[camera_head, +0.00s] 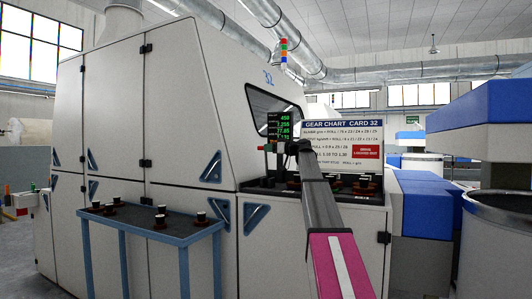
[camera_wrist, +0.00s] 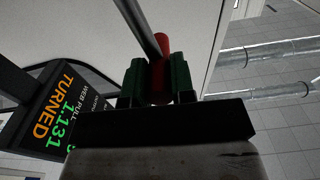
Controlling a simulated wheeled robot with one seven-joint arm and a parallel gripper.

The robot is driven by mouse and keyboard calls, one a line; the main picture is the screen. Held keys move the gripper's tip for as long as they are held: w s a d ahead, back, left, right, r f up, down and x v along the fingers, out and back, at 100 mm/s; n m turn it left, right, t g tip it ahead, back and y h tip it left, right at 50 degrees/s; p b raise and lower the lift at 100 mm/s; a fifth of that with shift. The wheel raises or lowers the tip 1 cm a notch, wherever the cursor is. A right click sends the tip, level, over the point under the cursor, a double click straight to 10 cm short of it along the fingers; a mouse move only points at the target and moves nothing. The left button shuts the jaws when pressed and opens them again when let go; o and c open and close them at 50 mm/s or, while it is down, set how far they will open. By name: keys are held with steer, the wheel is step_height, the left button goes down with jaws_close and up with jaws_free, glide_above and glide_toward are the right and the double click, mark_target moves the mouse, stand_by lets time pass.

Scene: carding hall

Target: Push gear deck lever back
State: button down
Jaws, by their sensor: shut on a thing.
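In the wrist view the lever's red grip (camera_wrist: 161,41) sits between the two green pads of my gripper (camera_wrist: 157,72), which is shut on it. A dark rod (camera_wrist: 137,22) runs from the upper left to the grip. In the head view my gripper (camera_head: 290,147) is at the far end of my arm, beside the card machine (camera_head: 190,90) and above the dark gear deck (camera_head: 262,184). The rod's far end is outside the wrist view.
A display (camera_wrist: 45,115) left of my gripper reads "TURNED" and "1.131"; the head view shows a screen (camera_head: 285,125) too. A gear chart sign (camera_head: 343,145) stands behind my arm. A blue bench (camera_head: 150,222) with small parts stands left. Blue-topped machines (camera_head: 425,205) stand right.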

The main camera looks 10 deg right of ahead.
steer(key=shift+w+d+r, duration=0.1)
steer(key=shift+w+d, duration=0.7)
steer(key=shift+w, duration=0.3)
steer(key=c, duration=1)
jaws_free()
steer(key=shift+w+d, duration=0.1)
steer(key=shift+o, duration=0.2)
steer(key=v, duration=1.1)
